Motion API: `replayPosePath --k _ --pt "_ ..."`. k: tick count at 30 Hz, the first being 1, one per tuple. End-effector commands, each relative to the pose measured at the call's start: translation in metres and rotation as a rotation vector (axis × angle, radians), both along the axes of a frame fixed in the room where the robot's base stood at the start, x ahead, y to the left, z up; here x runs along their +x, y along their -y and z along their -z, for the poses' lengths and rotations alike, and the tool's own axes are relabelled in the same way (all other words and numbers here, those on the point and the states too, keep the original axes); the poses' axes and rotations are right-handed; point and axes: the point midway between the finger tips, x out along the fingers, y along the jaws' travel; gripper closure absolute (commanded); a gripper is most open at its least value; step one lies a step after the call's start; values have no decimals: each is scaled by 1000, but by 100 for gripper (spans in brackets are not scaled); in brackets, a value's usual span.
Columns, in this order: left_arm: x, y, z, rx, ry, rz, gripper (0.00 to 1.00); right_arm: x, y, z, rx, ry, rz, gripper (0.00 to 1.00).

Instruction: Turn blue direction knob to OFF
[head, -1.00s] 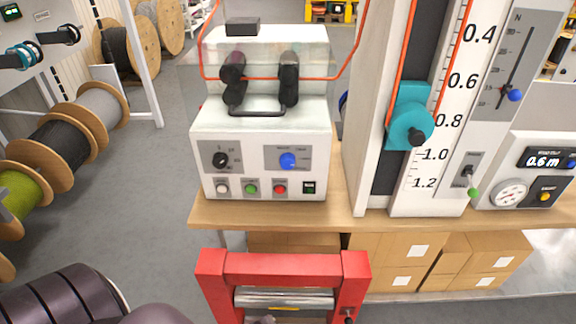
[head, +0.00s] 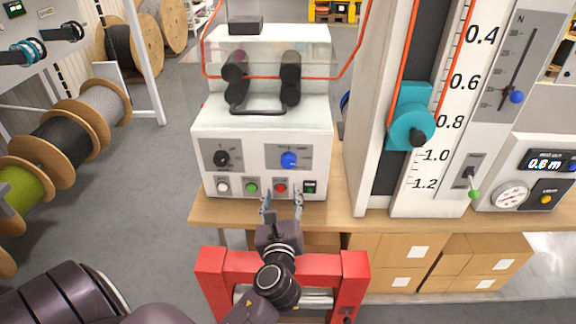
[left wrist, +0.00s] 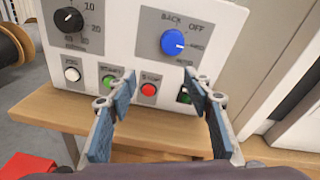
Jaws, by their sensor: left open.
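The blue direction knob (head: 289,160) is on the right of the white machine's front panel. In the left wrist view the blue knob (left wrist: 174,43) sits on a grey plate marked BACK at the top and OFF at upper right. Its white pointer line points right, below OFF, toward a partly legible label. My left gripper (head: 282,199) is in front of the panel, below the knob and apart from it. In the left wrist view the gripper (left wrist: 160,84) is open and empty, its fingers spread below the knob. My right gripper is not in view.
A black dial (head: 222,159) is left of the knob. White (head: 223,186), green (head: 252,187) and red (head: 280,188) buttons and a dark green switch (head: 309,187) line the panel below. A red frame (head: 212,270) stands in front of the wooden table (head: 400,225).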

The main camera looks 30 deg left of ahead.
Motion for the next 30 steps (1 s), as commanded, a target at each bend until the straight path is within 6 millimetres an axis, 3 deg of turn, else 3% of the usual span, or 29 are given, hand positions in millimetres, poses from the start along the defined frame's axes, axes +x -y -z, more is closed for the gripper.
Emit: replayPosePath --k 3,7,21,30 --pt "10 3 -20 192 -34 27 53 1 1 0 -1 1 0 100" --pt "18 3 -29 281 -51 39 53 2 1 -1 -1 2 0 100" --pt "73 -31 -30 286 -54 38 53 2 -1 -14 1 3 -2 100" --pt "81 -36 -29 284 -53 39 53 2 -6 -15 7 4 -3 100"
